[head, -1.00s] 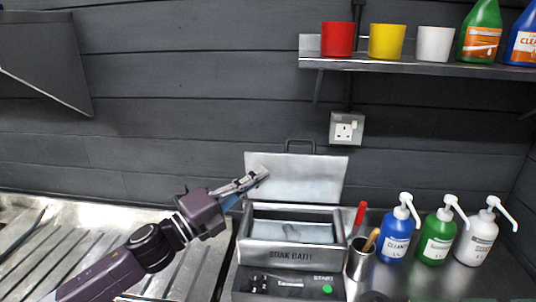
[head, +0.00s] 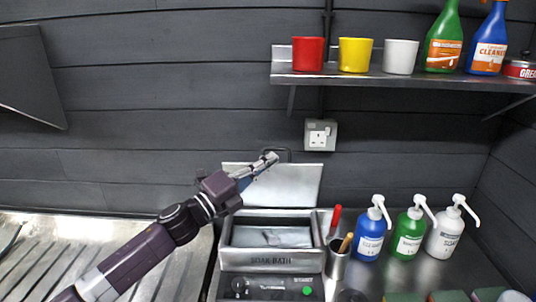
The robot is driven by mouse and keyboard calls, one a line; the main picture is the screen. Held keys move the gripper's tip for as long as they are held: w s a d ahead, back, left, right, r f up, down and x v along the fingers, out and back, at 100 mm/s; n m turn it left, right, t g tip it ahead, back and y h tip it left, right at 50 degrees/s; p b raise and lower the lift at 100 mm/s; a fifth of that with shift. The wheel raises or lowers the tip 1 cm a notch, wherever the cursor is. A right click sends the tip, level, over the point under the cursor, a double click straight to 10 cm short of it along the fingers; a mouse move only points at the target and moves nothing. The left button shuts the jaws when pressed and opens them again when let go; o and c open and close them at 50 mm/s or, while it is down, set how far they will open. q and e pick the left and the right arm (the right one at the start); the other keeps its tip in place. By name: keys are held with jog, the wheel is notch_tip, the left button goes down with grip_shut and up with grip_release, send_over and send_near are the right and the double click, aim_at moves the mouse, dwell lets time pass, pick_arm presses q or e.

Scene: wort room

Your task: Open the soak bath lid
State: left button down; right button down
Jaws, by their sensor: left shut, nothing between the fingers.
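The soak bath (head: 270,258) is a metal box with a control panel below its front, standing on the counter. Its lid (head: 292,186) stands raised upright at the back, against the dark wall, and the basin shows uncovered with water-like contents inside. The lid's handle (head: 284,151) is at its top edge. My left gripper (head: 272,160) is shut and empty at the upper part of the lid, in front of it near the handle; whether it touches cannot be told. My right gripper is not in view.
A metal pot (head: 336,262) with a red-handled tool stands right of the bath. Blue (head: 371,232), green (head: 409,236) and white (head: 445,234) pump bottles stand farther right. A shelf (head: 400,80) with cups and spray bottles hangs above. A ridged drainboard (head: 60,250) lies left.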

aim_at(271, 149)
pick_arm(q)
jog(key=shift+w+r, duration=0.1)
jog(key=shift+w, duration=0.4)
jog(key=shift+r, duration=0.1)
jog(key=shift+w+r+p, duration=0.15)
jog(key=shift+p, duration=0.35)
jog(key=w+p, duration=0.1)
jog(key=w+n+y+p, duration=0.1)
jog(key=p, duration=0.1)
jog(key=shift+r, duration=0.35)
jog(key=shift+w+f, duration=0.35)
jog(key=shift+w, duration=0.2)
jog(key=shift+w+b, duration=0.55)
jog(key=shift+w, duration=0.15)
jog(key=shift+s, duration=0.15)
